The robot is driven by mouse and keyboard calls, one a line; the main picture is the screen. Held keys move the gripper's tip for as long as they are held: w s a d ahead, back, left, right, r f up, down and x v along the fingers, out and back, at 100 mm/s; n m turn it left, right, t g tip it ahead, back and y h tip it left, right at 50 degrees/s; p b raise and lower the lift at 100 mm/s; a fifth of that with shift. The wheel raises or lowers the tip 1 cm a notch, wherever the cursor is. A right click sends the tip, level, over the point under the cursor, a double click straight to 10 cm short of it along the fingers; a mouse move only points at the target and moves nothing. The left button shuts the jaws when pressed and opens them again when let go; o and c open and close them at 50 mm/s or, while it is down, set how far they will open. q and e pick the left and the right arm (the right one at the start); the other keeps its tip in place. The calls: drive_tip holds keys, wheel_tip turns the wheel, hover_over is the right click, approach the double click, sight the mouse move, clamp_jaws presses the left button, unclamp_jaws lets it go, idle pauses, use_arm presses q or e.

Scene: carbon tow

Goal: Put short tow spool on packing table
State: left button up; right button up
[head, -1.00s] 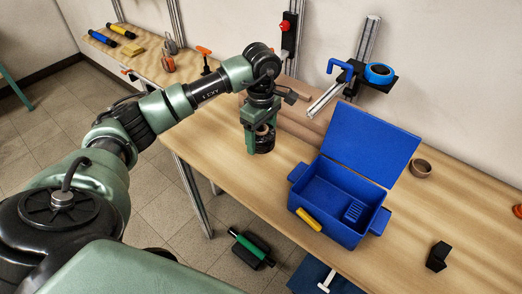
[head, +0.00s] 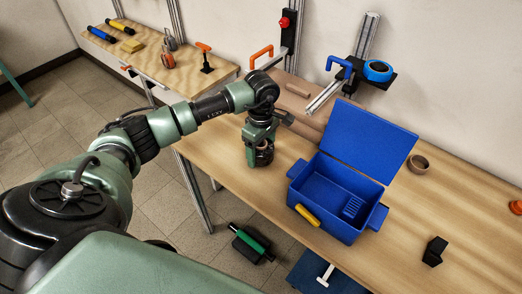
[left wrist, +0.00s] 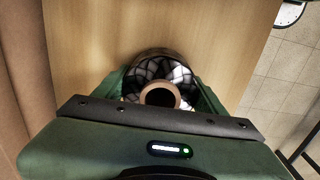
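The short tow spool (left wrist: 135,72), black with a tan core, shows in the left wrist view between the fingers of my left gripper (left wrist: 160,95). In the head view the spool (head: 265,155) is mostly hidden by my left gripper (head: 258,160), which points down with a finger on each side of it and is shut on it. The gripper is over the left part of the wooden table (head: 225,155), left of the blue box. I cannot tell whether the spool touches the tabletop. My right gripper is not in view.
An open blue box (head: 330,190) with a yellow latch stands right of the gripper. A brown ring (head: 419,164) and a black block (head: 434,251) are further right. A second bench (head: 165,70) with tools stands at the left.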

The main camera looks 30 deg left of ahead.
use_arm(q)
drive_tip(key=shift+o, duration=1.2)
drive_tip(key=shift+r, duration=0.15)
drive_tip(key=shift+w+r, duration=0.1)
drive_tip(key=shift+r, duration=0.2)
wheel_tip(320, 180, up, 11)
drive_tip(key=b, duration=0.2)
drive_tip(key=shift+f+b, duration=0.2)
drive_tip(key=shift+b, duration=0.2)
drive_tip(key=shift+r, duration=0.45)
